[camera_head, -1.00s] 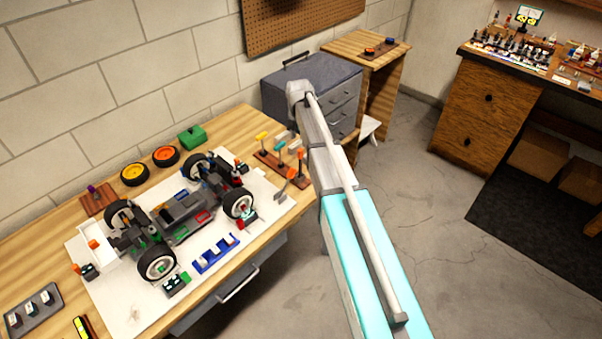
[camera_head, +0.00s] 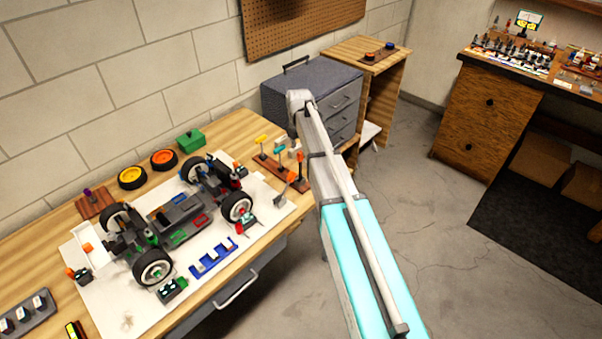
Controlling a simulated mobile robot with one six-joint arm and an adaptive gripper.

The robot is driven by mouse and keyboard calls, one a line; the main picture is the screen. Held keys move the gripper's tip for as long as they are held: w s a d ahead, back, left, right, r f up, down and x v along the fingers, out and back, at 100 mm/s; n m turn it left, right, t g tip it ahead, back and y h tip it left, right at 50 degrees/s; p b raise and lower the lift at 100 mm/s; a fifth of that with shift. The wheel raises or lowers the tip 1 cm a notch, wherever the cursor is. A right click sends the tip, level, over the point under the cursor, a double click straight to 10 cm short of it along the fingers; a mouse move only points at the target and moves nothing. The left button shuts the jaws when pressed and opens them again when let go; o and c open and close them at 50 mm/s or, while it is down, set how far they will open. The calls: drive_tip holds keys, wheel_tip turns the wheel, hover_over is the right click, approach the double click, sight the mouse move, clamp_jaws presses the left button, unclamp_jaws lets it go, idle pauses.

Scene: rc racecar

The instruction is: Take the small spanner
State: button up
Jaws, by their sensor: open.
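I cannot single out a small spanner in the head view. A brown tool rack (camera_head: 276,171) stands near the right end of the workbench (camera_head: 225,131), holding upright tools with yellow, cyan and orange tops. A grey flat-ended piece with an orange part (camera_head: 282,198) shows at the bench's right edge; its kind is unclear. My arm, cyan and grey, rises from the bottom right to a joint just right of the rack. I cannot make out my gripper; it seems hidden behind the arm.
A partly built car (camera_head: 178,215) sits on a white mat (camera_head: 122,312). Loose wheels (camera_head: 132,177) and a green box (camera_head: 190,140) lie behind it. A grey drawer cabinet (camera_head: 340,84) and a small wooden table (camera_head: 368,55) stand beyond my arm.

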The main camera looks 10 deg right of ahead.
drive_tip(key=b, duration=0.5)
hover_over(300, 169)
drive_tip(key=shift+w+d+f, duration=0.1)
drive_tip(key=shift+w+f, duration=0.1)
drive_tip(key=shift+f, duration=1.1)
drive_tip(key=shift+w+f, duration=0.2)
drive_tip(key=shift+f, duration=1.05)
clamp_jaws()
